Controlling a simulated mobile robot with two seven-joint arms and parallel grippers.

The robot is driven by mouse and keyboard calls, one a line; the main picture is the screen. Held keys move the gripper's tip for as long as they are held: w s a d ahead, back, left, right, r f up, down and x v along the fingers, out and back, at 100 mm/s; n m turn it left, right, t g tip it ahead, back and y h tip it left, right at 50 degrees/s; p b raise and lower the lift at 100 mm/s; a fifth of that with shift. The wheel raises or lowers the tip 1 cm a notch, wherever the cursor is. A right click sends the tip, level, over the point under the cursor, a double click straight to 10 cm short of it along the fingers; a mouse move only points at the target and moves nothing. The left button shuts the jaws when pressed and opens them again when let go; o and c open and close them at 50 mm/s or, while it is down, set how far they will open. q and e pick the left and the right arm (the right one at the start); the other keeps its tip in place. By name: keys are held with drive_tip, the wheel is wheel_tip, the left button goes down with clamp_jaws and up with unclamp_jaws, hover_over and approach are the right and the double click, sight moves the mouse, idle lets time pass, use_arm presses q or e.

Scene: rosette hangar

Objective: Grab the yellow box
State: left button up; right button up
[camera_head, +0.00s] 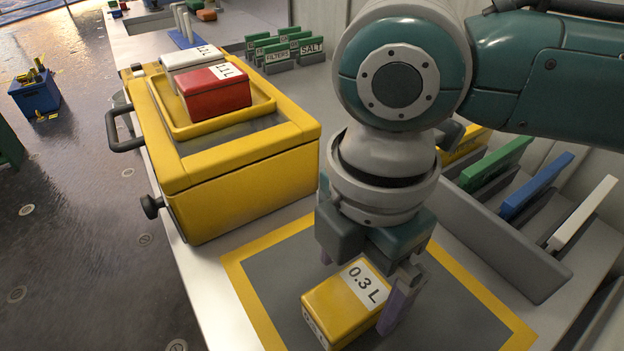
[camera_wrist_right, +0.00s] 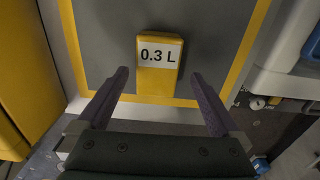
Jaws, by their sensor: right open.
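The yellow box (camera_head: 341,305) with a white "0.3 L" label sits on the grey mat (camera_head: 265,280) with a yellow border. My right gripper (camera_head: 362,283) is open and points down above the box. In the head view, one finger shows to the right of the box and the other is partly hidden behind it. The yellow box also shows in the right wrist view (camera_wrist_right: 158,80), centred ahead of the gap between the open right fingertips (camera_wrist_right: 158,77), with nothing held. My left gripper is not in view.
A large yellow case (camera_head: 240,180) stands left of the mat, bearing a red box (camera_head: 215,95) and a white box (camera_head: 190,57). The counter's left edge drops to the floor.

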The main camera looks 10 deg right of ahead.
sight(350, 295)
wheel_tip(350, 295, down, 4)
drive_tip(key=shift+w+a+f, duration=0.1)
drive_tip(key=shift+f, duration=0.1)
drive_tip(key=c, duration=1.4)
